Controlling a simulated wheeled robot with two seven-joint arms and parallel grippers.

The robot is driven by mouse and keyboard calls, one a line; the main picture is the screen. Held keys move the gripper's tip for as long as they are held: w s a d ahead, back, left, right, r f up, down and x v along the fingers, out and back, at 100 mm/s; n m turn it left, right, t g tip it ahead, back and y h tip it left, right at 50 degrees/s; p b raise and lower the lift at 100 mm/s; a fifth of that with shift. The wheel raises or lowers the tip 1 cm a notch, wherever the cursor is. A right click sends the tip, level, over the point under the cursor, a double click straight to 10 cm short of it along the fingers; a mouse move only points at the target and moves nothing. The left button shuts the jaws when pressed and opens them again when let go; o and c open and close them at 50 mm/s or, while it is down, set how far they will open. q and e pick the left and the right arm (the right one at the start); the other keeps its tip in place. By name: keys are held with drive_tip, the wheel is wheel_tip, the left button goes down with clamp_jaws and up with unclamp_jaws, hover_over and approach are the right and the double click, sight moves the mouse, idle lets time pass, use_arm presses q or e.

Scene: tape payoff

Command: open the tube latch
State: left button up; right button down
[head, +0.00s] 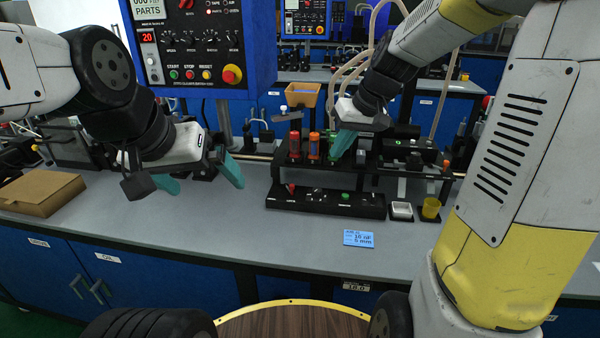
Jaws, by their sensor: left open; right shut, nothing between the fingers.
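A black tape machine (325,203) stands on the bench. A red cylinder (295,146) and an orange cylinder (314,147) stand upright in its rear part. I cannot clearly pick out the tube latch at this size; part of the machine is hidden behind my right gripper. My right gripper (338,156) is shut with nothing in it, its teal fingers pointing down just right of the orange cylinder. I cannot tell whether they touch the machine. My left gripper (203,182) is open and empty over the bench, left of the machine.
A cardboard box (40,191) lies at the left. A blue label (359,239) lies on the bench front. A blue control panel (200,45) hangs above. The bench's front left is clear.

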drive_tip(key=w+d+f+y, duration=0.1)
drive_tip(key=w+f+y, duration=0.1)
drive_tip(key=w+f, duration=0.8)
drive_tip(key=shift+w+d+n+y, duration=0.15)
drive_tip(key=shift+w+n+y, duration=0.15)
drive_tip(key=shift+w, duration=0.65)
drive_tip(key=shift+f, duration=0.15)
drive_tip(key=shift+g, duration=0.3)
drive_tip(key=x, duration=0.9)
drive_tip(key=shift+w+a+f, duration=0.1)
drive_tip(key=shift+a+f, duration=0.15)
drive_tip(key=shift+f, duration=0.1)
drive_tip(key=shift+s+a+f, duration=0.1)
drive_tip(key=shift+s+a, duration=0.05)
drive_tip(key=shift+a, duration=0.45)
drive_tip(key=shift+s+a, duration=0.1)
drive_tip(key=shift+a, duration=0.55)
drive_tip(key=shift+s+a, duration=0.15)
drive_tip(key=shift+a, duration=0.55)
